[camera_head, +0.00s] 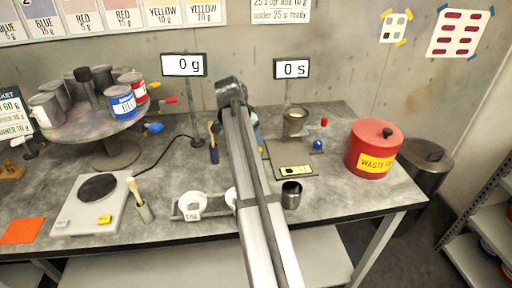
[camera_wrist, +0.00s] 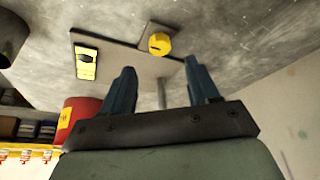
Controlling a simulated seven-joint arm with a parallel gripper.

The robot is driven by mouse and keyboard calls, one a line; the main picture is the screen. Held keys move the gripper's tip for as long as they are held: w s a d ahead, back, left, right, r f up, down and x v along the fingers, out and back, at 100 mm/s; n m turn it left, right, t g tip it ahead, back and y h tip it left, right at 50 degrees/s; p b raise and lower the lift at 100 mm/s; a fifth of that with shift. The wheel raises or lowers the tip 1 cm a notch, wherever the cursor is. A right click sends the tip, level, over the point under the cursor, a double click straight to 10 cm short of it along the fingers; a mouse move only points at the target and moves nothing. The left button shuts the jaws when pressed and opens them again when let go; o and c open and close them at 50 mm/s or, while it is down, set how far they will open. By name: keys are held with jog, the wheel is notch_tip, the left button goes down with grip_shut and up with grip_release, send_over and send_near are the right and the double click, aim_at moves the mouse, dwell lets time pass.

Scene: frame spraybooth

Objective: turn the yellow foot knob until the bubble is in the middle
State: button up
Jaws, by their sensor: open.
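The yellow foot knob (camera_wrist: 160,43) shows in the wrist view, with a dark slot-like mark on its face. It sits at the edge of a grey plate (camera_wrist: 122,52). My gripper (camera_wrist: 160,66) is open and empty, its two blue-grey fingers apart, with the knob appearing beyond and between the fingertips; I see no contact. The yellow level vial (camera_wrist: 86,62) lies on the plate, with a dark mark toward its upper end; I cannot tell the bubble surely. The vial also shows in the head view (camera_head: 296,171). There my arm mostly hides the gripper and knob.
In the head view a metal cup (camera_head: 291,195) stands in front of the plate, and a red waste can (camera_head: 373,148) to its right. A display reading 0 s (camera_head: 291,69) stands behind. A scale (camera_head: 92,205) and a paint-can turntable (camera_head: 85,128) are at left.

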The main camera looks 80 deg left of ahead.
jog(key=x, duration=0.7)
jog(key=shift+w+f, duration=0.1)
jog(key=shift+f, duration=0.25)
jog(key=c, duration=1)
